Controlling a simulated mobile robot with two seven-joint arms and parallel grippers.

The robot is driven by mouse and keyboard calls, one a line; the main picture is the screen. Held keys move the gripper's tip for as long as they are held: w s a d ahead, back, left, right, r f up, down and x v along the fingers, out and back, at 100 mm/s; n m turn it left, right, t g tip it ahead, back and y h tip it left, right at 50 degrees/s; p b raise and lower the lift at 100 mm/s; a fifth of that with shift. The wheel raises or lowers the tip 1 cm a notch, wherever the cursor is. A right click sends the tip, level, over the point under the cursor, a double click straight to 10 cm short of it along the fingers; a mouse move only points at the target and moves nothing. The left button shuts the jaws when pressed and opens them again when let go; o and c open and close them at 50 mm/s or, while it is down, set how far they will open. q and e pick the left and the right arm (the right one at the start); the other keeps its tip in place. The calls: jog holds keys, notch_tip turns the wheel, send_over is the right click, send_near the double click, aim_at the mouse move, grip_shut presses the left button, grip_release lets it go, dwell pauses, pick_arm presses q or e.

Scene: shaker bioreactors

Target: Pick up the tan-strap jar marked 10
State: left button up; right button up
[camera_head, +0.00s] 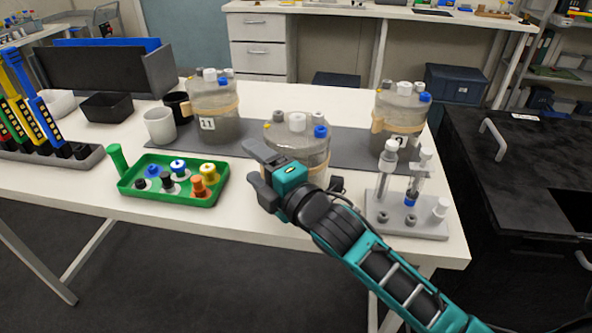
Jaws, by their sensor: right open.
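Three clear jars with tan straps and coloured caps stand on the table. The left jar (214,103) has a label that looks like 11. The middle jar (310,140) is nearest, and my right gripper and wrist cover its lower left part, so I see no number on it. The right jar (401,112) has a label too small to read surely. I cannot tell which one is marked 10. My right gripper (252,162) is open and empty, in front of the middle jar's left side, fingers pointing left. My left gripper is out of view.
A green tray (150,199) with small capped bottles lies left of my right gripper. A grey rack (375,222) with upright white-capped pieces stands right of my arm. A white cup (160,126) and a black cup (180,106) stand beside the left jar. A dark mat (355,150) lies under the jars.

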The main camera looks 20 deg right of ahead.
jog(key=c, duration=1.2)
jog(key=shift+o, duration=0.2)
jog(key=shift+r, duration=0.1)
